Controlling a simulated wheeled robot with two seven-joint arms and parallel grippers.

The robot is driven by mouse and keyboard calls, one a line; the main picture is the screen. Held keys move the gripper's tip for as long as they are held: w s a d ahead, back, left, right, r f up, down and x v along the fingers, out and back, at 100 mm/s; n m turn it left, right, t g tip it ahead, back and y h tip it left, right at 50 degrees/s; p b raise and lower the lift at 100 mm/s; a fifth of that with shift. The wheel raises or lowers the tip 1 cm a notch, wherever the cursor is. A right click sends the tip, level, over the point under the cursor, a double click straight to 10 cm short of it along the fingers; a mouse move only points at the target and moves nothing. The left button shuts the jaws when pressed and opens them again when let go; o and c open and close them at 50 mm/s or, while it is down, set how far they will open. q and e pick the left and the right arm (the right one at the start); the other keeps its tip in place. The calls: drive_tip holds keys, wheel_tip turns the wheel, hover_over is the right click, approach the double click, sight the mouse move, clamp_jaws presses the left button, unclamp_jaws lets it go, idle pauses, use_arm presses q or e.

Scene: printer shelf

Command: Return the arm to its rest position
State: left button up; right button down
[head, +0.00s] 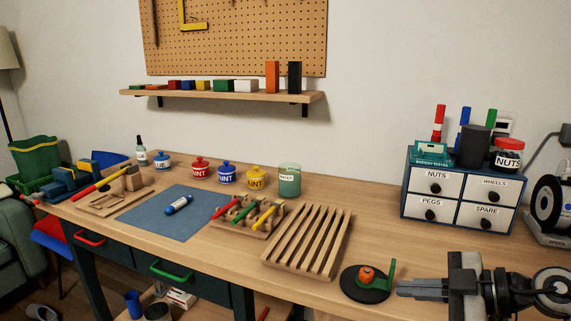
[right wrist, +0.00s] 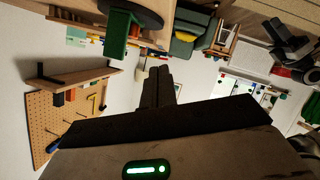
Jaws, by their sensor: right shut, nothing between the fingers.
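My right gripper (head: 400,288) comes in from the right edge of the head view, at the front right of the workbench. Its fingers are together with nothing between them, and they point left. In the right wrist view its closed fingers (right wrist: 158,85) show in the middle, above the dark gripper body. The fingertips appear just right of a round black base (head: 366,284) with a green upright and an orange piece on it. I cannot tell whether they touch it. My left gripper is not in view.
A slatted wooden rack (head: 308,240) lies left of the black base. A drawer cabinet (head: 459,191) stands behind my right arm, and a spool (head: 549,206) is at the right edge. A blue mat (head: 165,222) and paint pots are farther left. Bench between rack and cabinet is clear.

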drive_tip(key=s+a+m+t+y, duration=0.3)
drive_tip(key=a+t, duration=0.2)
drive_tip(key=a, duration=0.1)
drive_tip(key=s+a+f+m+h, duration=0.1)
drive_tip(key=s+f+m+h, duration=0.4)
drive_tip(key=f, duration=0.5)
drive_tip(key=s+a+f+m+g+h+p, duration=0.1)
drive_tip(key=s+f+m+h, duration=0.4)
drive_tip(key=f, duration=0.5)
drive_tip(key=s+m, duration=0.2)
drive_tip(key=s, duration=0.1)
drive_tip(key=shift+s+a+g+h, duration=0.2)
drive_tip(key=shift+g+h, duration=0.1)
drive_tip(key=shift+h, duration=0.1)
